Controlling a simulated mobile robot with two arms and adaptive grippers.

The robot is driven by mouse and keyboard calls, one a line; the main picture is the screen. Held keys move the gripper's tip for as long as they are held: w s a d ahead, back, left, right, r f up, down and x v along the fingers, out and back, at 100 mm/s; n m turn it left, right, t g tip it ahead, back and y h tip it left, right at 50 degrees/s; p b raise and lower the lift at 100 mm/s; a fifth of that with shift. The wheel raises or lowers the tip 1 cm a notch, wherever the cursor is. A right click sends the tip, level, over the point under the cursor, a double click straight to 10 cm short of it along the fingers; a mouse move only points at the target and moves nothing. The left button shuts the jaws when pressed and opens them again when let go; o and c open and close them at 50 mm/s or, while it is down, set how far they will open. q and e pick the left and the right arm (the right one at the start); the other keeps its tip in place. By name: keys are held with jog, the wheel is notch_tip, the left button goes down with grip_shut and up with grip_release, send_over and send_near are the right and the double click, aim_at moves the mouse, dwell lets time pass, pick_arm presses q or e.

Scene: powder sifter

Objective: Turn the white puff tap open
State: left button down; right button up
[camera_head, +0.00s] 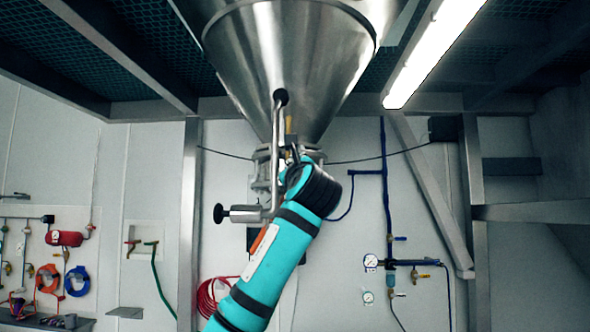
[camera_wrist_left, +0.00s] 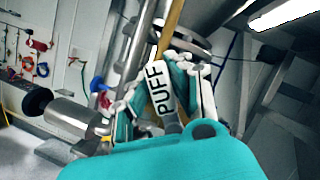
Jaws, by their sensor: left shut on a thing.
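The white puff tap (camera_wrist_left: 155,88), marked PUFF in black letters, shows in the left wrist view between the fingers of my left gripper (camera_wrist_left: 163,92). The fingers are closed in on it from both sides, and its lower end is partly hidden. In the head view my left gripper (camera_head: 292,166) is raised to the valve fittings under the steel cone (camera_head: 285,70). My arm and the fittings hide the tap there. My right gripper is not in view.
A steel lever with a black knob (camera_head: 281,97) and a side handle with a black knob (camera_head: 219,213) stand close to my left gripper. Blue pipework with gauges (camera_head: 371,262) is on the wall to the right. Hoses hang at the left.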

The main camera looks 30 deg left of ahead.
pick_arm(q)
jog(key=shift+s+r, duration=0.1)
jog(key=shift+r, duration=0.05)
jog(key=c, duration=1.2)
grip_release()
jog(key=shift+o, duration=0.2)
jog(key=shift+d, duration=0.1)
jog(key=v, duration=1.2)
jog(key=shift+c, duration=0.4)
